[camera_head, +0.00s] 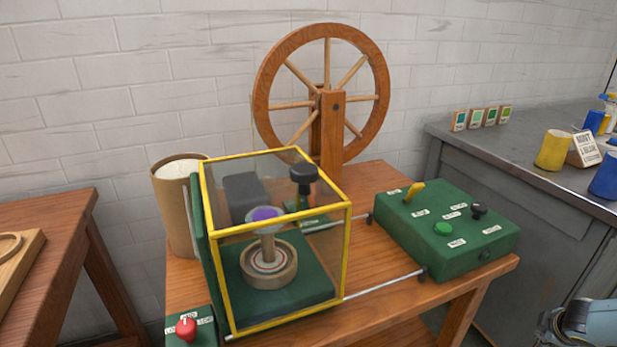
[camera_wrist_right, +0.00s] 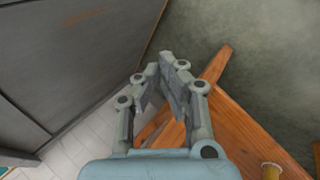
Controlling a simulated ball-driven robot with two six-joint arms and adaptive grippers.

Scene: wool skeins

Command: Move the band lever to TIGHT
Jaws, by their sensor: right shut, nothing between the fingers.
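The green control box (camera_head: 447,228) stands on the right of the wooden table. It carries a yellow lever (camera_head: 414,191), a green button (camera_head: 443,229) and a black knob (camera_head: 479,211). Its white labels are too small to read, so I cannot tell which control is the band lever. My right gripper (camera_head: 552,323) is at the lower right edge of the head view, off the table and apart from the box. In the right wrist view the gripper (camera_wrist_right: 163,78) is shut and empty. My left gripper is out of view.
A yellow-framed clear guard (camera_head: 346,250) encloses a spindle (camera_head: 268,245) and a black-knobbed post. A red knob (camera_head: 186,328) sits at the front left. A spoked wheel (camera_head: 333,101) stands behind. A grey bench (camera_head: 470,150) with yellow and blue pots is at right.

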